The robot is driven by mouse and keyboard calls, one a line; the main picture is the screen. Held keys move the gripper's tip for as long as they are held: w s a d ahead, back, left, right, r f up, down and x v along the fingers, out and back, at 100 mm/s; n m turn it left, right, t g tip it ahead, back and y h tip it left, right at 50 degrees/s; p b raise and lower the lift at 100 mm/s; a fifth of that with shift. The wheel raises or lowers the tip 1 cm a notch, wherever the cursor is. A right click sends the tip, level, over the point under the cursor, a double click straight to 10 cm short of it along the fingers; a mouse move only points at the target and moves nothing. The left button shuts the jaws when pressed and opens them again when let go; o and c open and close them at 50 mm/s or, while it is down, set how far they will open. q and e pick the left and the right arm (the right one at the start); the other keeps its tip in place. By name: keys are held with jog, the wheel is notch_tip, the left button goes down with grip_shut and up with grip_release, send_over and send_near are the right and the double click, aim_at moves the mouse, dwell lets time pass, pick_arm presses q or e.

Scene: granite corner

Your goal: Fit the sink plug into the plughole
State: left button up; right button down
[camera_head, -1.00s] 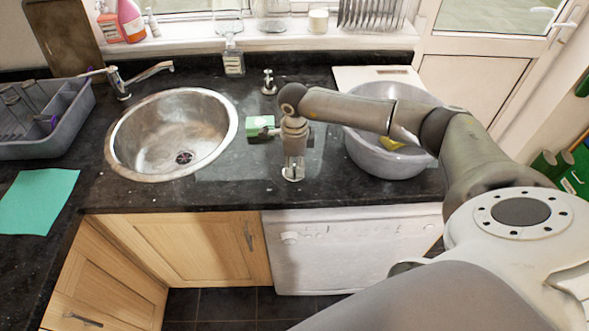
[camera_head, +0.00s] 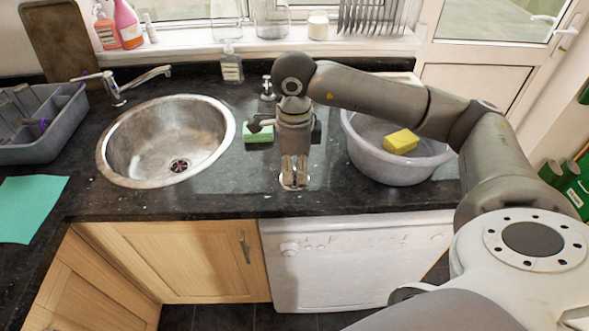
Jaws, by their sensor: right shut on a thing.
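The round steel sink (camera_head: 112,150) is set into the black counter at the left. Its plughole (camera_head: 180,165) shows as a dark, reddish-centred drain in the sink floor, with nothing over it. My right gripper (camera_head: 294,176) points down over the counter, to the right of the sink and well apart from it. It is shut on a small, pale metallic disc, which I take to be the sink plug (camera_head: 293,185). The fingers partly hide the plug. I cannot tell whether it touches the counter. My left gripper is not in view.
A grey basin (camera_head: 362,160) with a yellow sponge (camera_head: 401,141) stands right of my gripper. The tap (camera_head: 135,82) and a soap bottle (camera_head: 231,64) stand behind the sink. Counter between sink and gripper is clear.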

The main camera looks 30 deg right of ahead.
aim_at(295, 181)
jog(key=s+a, duration=0.1)
jog(key=s+a+r+b, duration=0.1)
jog(key=s, duration=0.1)
jog(key=s+a+r, duration=0.1)
jog(key=shift+s+r, duration=0.2)
